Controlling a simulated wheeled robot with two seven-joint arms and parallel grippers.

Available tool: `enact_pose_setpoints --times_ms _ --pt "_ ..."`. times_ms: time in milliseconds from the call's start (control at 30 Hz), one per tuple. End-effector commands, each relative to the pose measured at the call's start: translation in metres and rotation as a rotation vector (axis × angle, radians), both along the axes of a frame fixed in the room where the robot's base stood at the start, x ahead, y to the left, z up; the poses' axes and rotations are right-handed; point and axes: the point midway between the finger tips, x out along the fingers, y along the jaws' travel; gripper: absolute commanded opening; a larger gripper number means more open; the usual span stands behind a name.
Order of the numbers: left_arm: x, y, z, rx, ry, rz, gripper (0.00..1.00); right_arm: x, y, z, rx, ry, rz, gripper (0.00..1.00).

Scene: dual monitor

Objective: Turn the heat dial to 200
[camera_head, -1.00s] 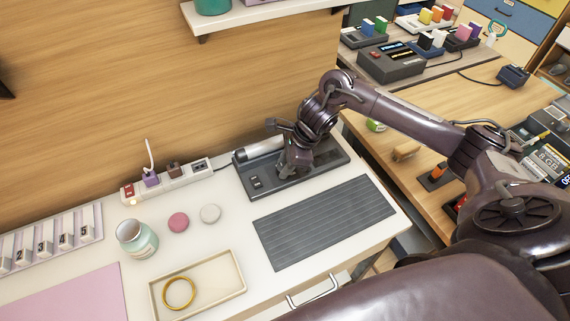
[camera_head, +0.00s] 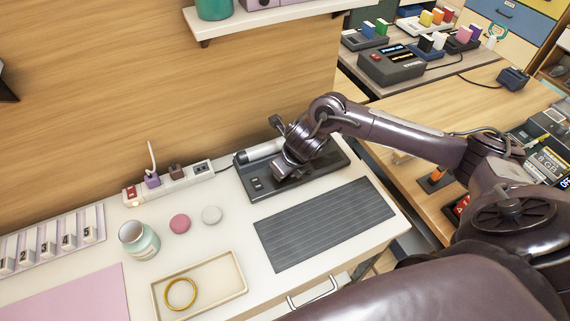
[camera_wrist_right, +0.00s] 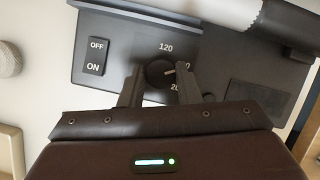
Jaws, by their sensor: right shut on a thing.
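The dark heat device (camera_head: 243,180) lies on the white desk, with an OFF/ON switch at its left end; it also fills the top of the right wrist view (camera_wrist_right: 125,25). Its round black dial (camera_wrist_right: 158,74) sits between the fingers of my right gripper (camera_wrist_right: 160,86), which is shut on it. The dial's white mark points right, slightly up. "120" shows above the dial; labels to the right and below are partly hidden by a finger. In the head view my right gripper (camera_head: 281,172) hides the dial. My left gripper is not in view.
A silver-white cylindrical tool (camera_head: 262,150) lies along the device's back edge. A grey mat (camera_head: 325,223) is in front of the device. A power strip (camera_head: 185,181), pink and white discs, a jar (camera_head: 139,241) and a tray (camera_head: 241,287) with a gold ring stand left.

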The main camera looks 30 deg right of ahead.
Motion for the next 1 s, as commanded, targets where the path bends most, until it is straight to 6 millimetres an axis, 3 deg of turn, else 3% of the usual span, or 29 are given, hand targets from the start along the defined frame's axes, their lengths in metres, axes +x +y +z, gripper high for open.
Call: enact_pose_setpoints --times_ms 1000 --pt "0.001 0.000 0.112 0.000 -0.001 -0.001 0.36 0.003 0.006 0.005 0.000 0.000 -0.900 0.07"
